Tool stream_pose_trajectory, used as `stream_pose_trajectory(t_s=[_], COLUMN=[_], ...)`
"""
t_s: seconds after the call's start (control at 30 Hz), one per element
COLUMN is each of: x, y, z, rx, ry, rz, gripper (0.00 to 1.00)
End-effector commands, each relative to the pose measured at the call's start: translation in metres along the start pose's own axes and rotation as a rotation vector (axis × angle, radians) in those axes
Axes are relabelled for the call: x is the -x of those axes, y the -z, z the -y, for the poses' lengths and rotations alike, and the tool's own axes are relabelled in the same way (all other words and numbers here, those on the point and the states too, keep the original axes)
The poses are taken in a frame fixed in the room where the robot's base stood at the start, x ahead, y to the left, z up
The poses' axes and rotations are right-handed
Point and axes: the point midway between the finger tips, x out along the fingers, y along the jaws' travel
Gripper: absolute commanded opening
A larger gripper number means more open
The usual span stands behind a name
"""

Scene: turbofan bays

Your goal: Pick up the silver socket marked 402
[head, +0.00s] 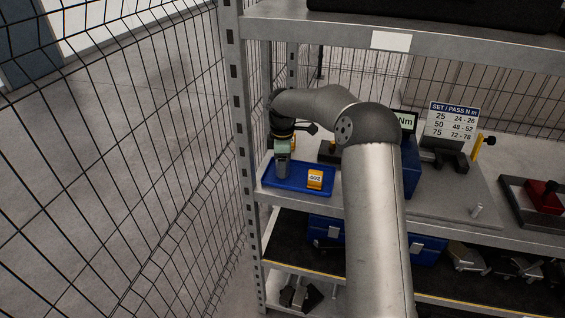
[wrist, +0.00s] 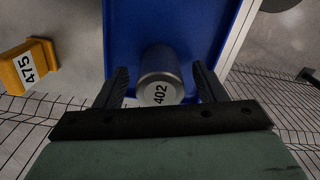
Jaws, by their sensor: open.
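The silver socket (wrist: 159,70) marked 402 stands on the blue tray (wrist: 213,20) in the wrist view. It lies between the two dark fingers of my gripper (wrist: 160,66), with a gap visible on each side. My gripper is open and not closed on it. In the head view my gripper (head: 283,165) is low over the left part of the blue tray (head: 318,192). There I cannot tell the socket apart from the fingers.
A yellow block (head: 315,179), its label hard to read, sits in the tray to the right of my gripper. A yellow block (wrist: 27,66) marked 475 shows in the wrist view. Shelf post (head: 243,130) and wire fence (head: 150,160) are close on the left.

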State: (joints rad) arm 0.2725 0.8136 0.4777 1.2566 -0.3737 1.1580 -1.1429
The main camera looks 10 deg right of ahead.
Motion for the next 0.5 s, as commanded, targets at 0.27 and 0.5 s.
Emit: stream_pose_trajectory(t_s=[0.27, 0.5], x=[-0.003, -0.0022], y=[-0.0002, 0.0], z=[-0.0001, -0.0003], rx=[-0.001, -0.001], ry=[-0.001, -0.002], rz=[0.0, 0.0], gripper=[0.62, 0.11])
